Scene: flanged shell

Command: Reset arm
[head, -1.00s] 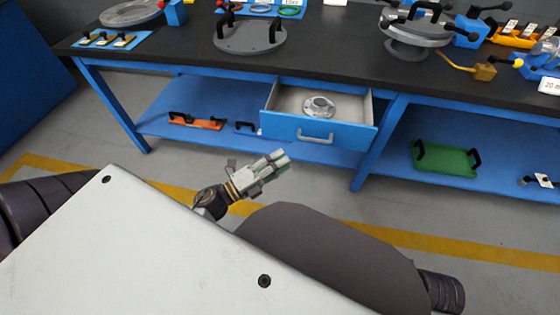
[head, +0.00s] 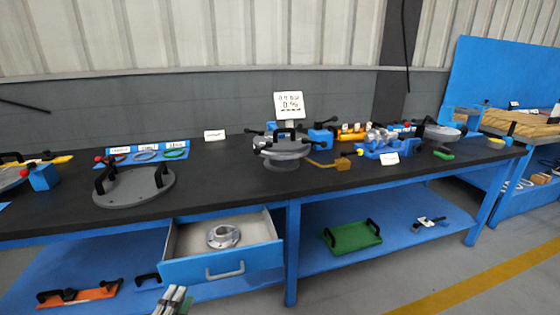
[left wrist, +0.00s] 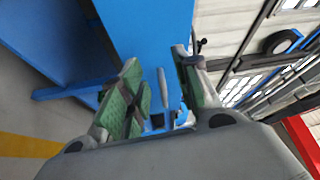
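My left gripper (head: 174,298) shows only as fingertips at the bottom edge of the head view, in front of the open drawer. In the left wrist view its two green-padded fingers (left wrist: 158,72) stand apart with nothing seen between them. A grey flanged shell (head: 223,236) lies in the open blue drawer (head: 222,265) under the bench, apart from the gripper. My right gripper is out of view.
The black bench top (head: 225,198) holds a round grey plate with handles (head: 134,188), a round fixture (head: 285,150) and a blue vise-like device (head: 378,148). A green tray (head: 353,237) and an orange handled piece (head: 78,293) lie on the lower shelf.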

